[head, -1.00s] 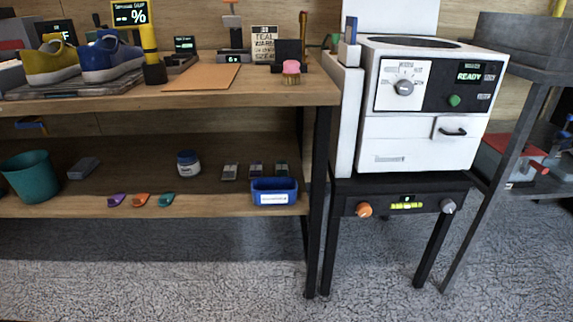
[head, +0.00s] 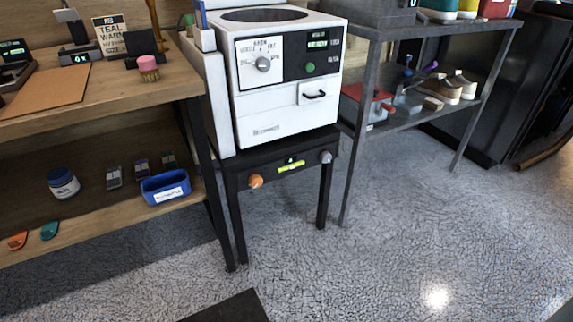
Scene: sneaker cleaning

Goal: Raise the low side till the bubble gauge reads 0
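The bubble gauge (head: 291,166) is a small yellow-green strip on the front of a black stand (head: 237,179). A small green mark shows above it, too small to read. An orange knob (head: 256,181) is on the stand's left front and a grey knob (head: 326,157) on its right front. A white machine (head: 290,100) with a dial, a green button and a drawer handle sits on the stand. Neither of my grippers is in view.
A wooden workbench (head: 110,105) with a lower shelf and blue bin (head: 166,187) stands left of the stand. A grey metal rack (head: 360,140) holding shoes stands at its right. Open floor (head: 400,240) lies in front. A dark mat (head: 228,308) shows at the bottom.

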